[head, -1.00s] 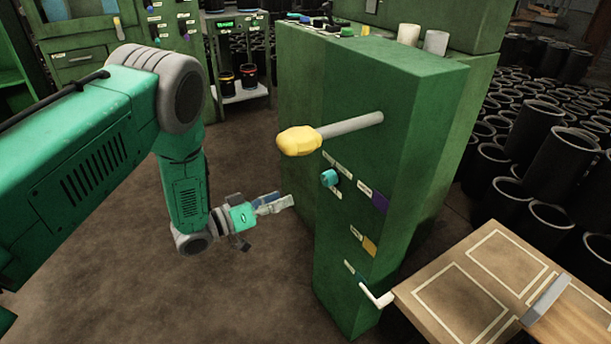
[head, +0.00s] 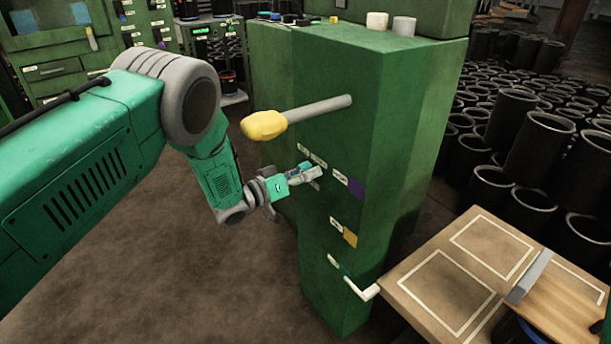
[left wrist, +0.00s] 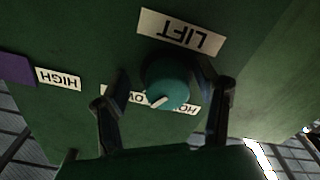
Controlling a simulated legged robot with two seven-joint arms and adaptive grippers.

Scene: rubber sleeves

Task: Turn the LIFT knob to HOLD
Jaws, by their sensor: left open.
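The LIFT knob (left wrist: 168,82) is a round teal knob with a white pointer mark, on the green cabinet (head: 330,150). In the left wrist view it sits under the upside-down LIFT label (left wrist: 181,35). Its pointer mark aims to the lower left, between two partly covered labels, a left one (left wrist: 132,97) and a right one (left wrist: 186,108); I cannot read either in full. My left gripper (head: 316,172) is open at the cabinet face, with its fingers (left wrist: 163,100) on either side of the knob. Contact is unclear. In the head view the gripper hides the knob. My right gripper is out of view.
A yellow-handled grey lever (head: 290,119) sticks out just above my left gripper. A white crank handle (head: 361,291) juts out low on the cabinet. A wooden table (head: 438,290) stands at the right. Black cylinders (head: 540,155) stand behind it. Floor left of the cabinet is clear.

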